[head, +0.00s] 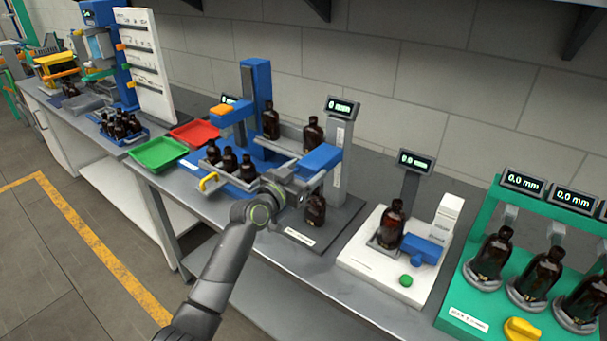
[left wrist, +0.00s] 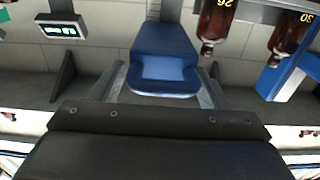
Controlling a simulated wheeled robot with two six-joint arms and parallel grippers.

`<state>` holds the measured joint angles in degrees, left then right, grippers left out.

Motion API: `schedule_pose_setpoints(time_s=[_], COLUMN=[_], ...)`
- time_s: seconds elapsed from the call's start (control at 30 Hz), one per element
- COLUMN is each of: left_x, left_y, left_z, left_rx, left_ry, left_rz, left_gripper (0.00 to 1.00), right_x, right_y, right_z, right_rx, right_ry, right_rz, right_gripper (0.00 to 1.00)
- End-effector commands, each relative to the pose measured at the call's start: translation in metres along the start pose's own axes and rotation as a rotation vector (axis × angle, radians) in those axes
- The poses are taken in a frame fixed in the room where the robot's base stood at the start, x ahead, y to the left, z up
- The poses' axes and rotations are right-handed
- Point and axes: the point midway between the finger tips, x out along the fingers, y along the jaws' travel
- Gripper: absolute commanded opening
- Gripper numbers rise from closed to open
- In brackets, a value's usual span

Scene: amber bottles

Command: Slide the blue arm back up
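The blue arm (head: 322,158) juts out from a grey upright post (head: 339,150) with a small display (head: 342,107) on top. An amber bottle (head: 315,209) stands under the blue arm on a dark base. My left gripper (head: 291,181) is at the near end of the blue arm. In the left wrist view the blue arm (left wrist: 164,62) lies between my two finger strips (left wrist: 160,85), with a narrow gap beside it. The fingers look open, and no grip shows. My right gripper is in neither view.
Amber bottles (head: 229,161) stand in a tray to the left, near green (head: 158,153) and red (head: 196,133) trays. A blue column (head: 256,90) rises behind. A white gauge stand (head: 372,262) and a green gauge stand (head: 468,300) stand to the right.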

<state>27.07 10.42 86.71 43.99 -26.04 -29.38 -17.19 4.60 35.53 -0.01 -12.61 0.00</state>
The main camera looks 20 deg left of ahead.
Motion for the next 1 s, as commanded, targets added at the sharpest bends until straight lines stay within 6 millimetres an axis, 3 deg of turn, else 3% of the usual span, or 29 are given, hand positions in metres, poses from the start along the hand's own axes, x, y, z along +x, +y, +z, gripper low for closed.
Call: schedule_pose_setpoints(time_s=[0.37,1.0], left_x=[-0.013,-0.124], left_y=[-0.001,0.0], left_z=[0.004,0.004], left_rx=[0.002,0.005], left_ry=[-0.007,-0.006], left_rz=[-0.001,-0.001], left_gripper=[0.68,0.68], right_x=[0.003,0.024], right_y=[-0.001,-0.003], right_z=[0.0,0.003], right_rx=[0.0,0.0], right_ry=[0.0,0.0], right_rz=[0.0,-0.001], right_gripper=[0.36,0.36])
